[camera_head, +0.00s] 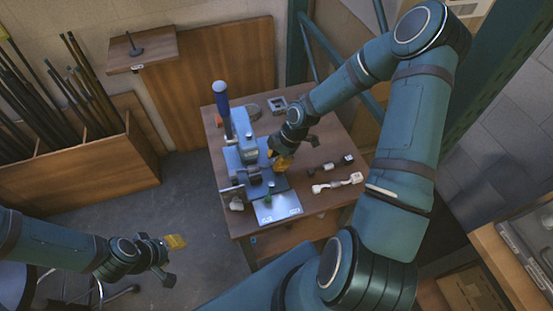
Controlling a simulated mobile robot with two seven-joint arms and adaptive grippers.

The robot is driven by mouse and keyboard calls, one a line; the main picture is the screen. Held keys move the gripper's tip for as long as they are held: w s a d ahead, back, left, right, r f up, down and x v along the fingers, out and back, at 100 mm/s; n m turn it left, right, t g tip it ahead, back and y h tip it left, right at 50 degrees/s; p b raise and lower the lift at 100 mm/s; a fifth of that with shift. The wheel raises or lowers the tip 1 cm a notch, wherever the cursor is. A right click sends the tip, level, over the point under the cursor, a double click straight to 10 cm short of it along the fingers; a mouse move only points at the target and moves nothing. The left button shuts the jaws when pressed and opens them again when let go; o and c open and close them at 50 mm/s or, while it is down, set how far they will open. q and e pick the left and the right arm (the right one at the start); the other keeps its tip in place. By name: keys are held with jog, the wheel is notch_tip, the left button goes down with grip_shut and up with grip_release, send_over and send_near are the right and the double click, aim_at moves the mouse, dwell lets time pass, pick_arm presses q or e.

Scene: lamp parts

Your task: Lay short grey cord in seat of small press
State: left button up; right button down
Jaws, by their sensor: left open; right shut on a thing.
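The small press (243,134) stands on the wooden table, blue-grey with an upright blue-handled lever (221,97). A light plate (277,208) lies at its front, with a small green part near it. My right gripper (281,163) is just right of the press body, low over the press. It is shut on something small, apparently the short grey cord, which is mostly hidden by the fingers. I cannot tell whether the cord touches the seat. My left gripper (174,257) is open and empty, out over the floor left of the table.
A dark cord piece with pale ends (338,163) and a white cord piece (338,183) lie on the table (318,203) at right. A square grey part (278,106) and a round grey part (252,111) lie at the back. A bin of dark rods (80,170) stands left.

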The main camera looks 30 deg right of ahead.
jog(key=shift+f, duration=0.2)
jog(key=c, duration=0.8)
grip_release()
jog(key=shift+r, duration=0.1)
jog(key=v, duration=1.2)
jog(key=shift+s, duration=0.1)
